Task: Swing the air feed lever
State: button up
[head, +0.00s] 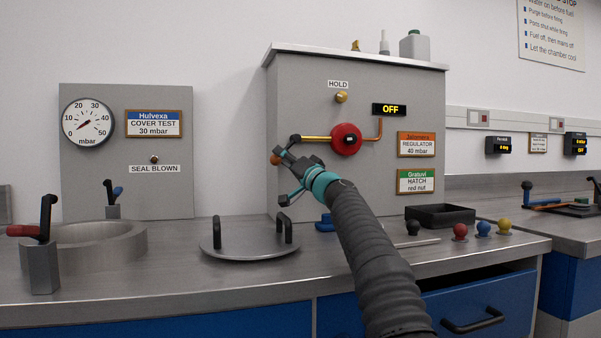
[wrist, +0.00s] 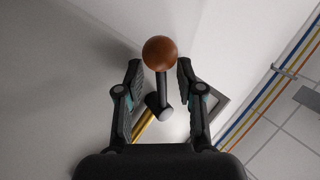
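A lever with a brown ball knob (wrist: 160,54) and a black stem (wrist: 162,90) stands between the fingers in the wrist view. Its stem meets a brass bar (wrist: 144,124). In the head view the brown knob (head: 276,159) shows at the panel's left edge, partly covered by my gripper, below the left end of the brass pipe (head: 316,138). No label reading air feed is legible. My gripper (head: 281,176) is open, with one finger on each side of the lever. In the wrist view a gap shows on both sides of the stem.
The grey panel box (head: 345,95) carries a red round fitting (head: 347,139) and an OFF display (head: 389,110). A round lid with two handles (head: 248,246) lies on the counter. A black tray (head: 440,216) and several coloured knobs stand right of my arm.

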jog(key=v, duration=1.1)
jog(key=shift+f, duration=0.3)
jog(key=shift+s, duration=0.1)
jog(key=shift+c, duration=0.2)
